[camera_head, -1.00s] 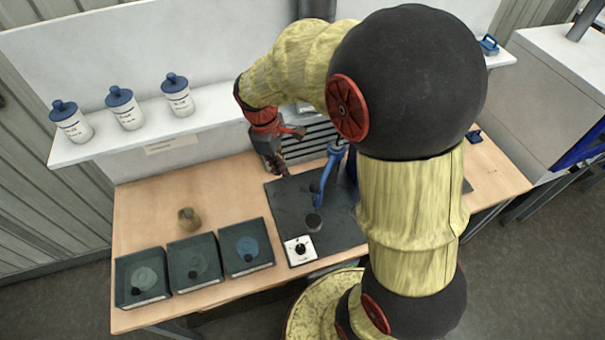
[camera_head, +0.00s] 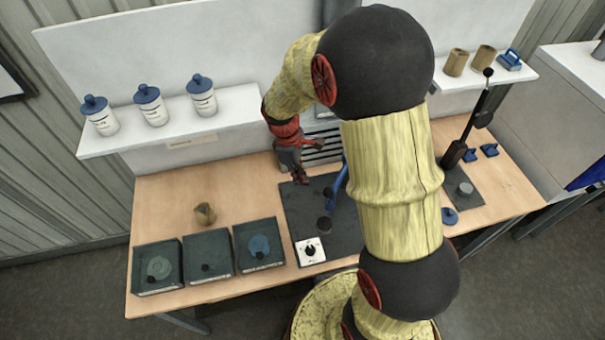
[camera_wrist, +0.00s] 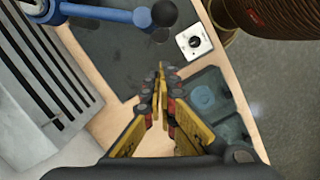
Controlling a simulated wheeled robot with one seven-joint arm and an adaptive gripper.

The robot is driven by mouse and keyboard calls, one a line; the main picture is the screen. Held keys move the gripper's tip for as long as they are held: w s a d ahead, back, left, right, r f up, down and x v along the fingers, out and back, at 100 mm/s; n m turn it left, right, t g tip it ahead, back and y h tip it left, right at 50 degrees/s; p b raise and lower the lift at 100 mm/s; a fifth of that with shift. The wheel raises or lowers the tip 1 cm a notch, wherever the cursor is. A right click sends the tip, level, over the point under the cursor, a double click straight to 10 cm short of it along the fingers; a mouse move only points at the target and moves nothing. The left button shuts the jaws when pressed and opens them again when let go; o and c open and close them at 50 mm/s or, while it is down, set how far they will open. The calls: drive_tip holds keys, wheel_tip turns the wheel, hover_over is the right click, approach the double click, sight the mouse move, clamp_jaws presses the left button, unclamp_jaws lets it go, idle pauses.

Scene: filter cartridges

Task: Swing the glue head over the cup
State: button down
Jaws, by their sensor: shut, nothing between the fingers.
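The glue head is on a blue swing arm (camera_head: 338,188) above the dark mat, partly hidden behind my arm. It also shows in the wrist view (camera_wrist: 105,14), with a black rounded part (camera_wrist: 165,12) by its tip. A small dark cup (camera_head: 325,225) stands on the mat, just in front of the arm's tip in the head view. In the wrist view the cup is partly covered, and I cannot tell if the head is directly above it. My gripper (camera_head: 301,180) is shut and empty, left of the blue arm and apart from it; its fingertips show in the wrist view (camera_wrist: 160,78).
A white dial box (camera_head: 310,251) sits at the mat's front edge. Dark trays (camera_head: 208,280) line the bench's front left, with a tan cylinder (camera_head: 205,214) behind. A grey slatted unit (camera_head: 322,146) stands behind my gripper. A black lever stand (camera_head: 455,152) is at right.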

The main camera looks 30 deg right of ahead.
drive_tip(key=s+d+f, duration=0.3)
drive_tip(key=f, duration=0.4)
drive_tip(key=shift+s+d+f, duration=0.2)
drive_tip(key=shift+f, duration=0.05)
drive_tip(key=shift+s, duration=0.1)
